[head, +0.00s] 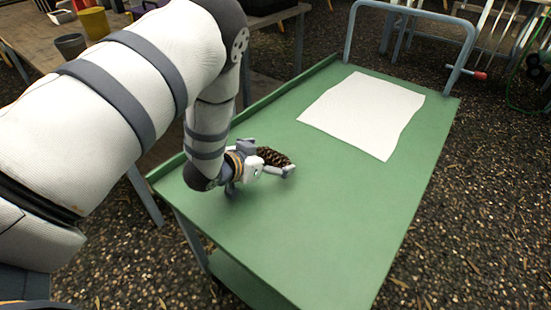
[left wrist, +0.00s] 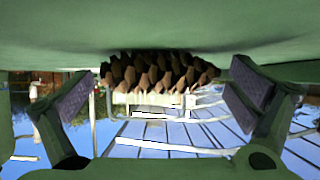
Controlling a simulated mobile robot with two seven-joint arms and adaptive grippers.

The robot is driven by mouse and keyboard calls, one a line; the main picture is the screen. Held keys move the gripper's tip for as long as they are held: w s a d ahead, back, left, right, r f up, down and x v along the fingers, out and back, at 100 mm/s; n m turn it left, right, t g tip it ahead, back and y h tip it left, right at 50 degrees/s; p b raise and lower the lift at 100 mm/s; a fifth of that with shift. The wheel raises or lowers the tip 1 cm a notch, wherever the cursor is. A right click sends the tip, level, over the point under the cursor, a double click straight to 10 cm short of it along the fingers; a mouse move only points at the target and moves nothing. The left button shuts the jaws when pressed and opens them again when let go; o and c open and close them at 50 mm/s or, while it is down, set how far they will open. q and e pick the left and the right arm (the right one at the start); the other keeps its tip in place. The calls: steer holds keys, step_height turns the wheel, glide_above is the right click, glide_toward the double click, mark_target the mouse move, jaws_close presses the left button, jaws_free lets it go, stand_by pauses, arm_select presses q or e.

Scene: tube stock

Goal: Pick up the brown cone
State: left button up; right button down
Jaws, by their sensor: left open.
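The brown cone (head: 273,156) lies on the green cart top (head: 330,205) near its left edge, partly hidden behind my left gripper (head: 262,178) in the head view. In the left wrist view, the brown cone (left wrist: 155,72) lies crosswise against the green surface, its scales clear. My left gripper (left wrist: 160,98) is open, with one dark-padded finger toward each end of the cone. The cone shows between the fingers, and I see no grip on it. My right gripper is in neither view.
A white cloth or sheet (head: 363,114) lies flat at the far part of the cart. A grey rail handle (head: 457,70) rises at its far end. A wooden table with pots (head: 70,45) stands at the upper left. The near cart top is clear.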

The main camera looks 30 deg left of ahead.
arm_select(q)
steer(key=shift+r, duration=0.1)
steer(key=c, duration=0.8)
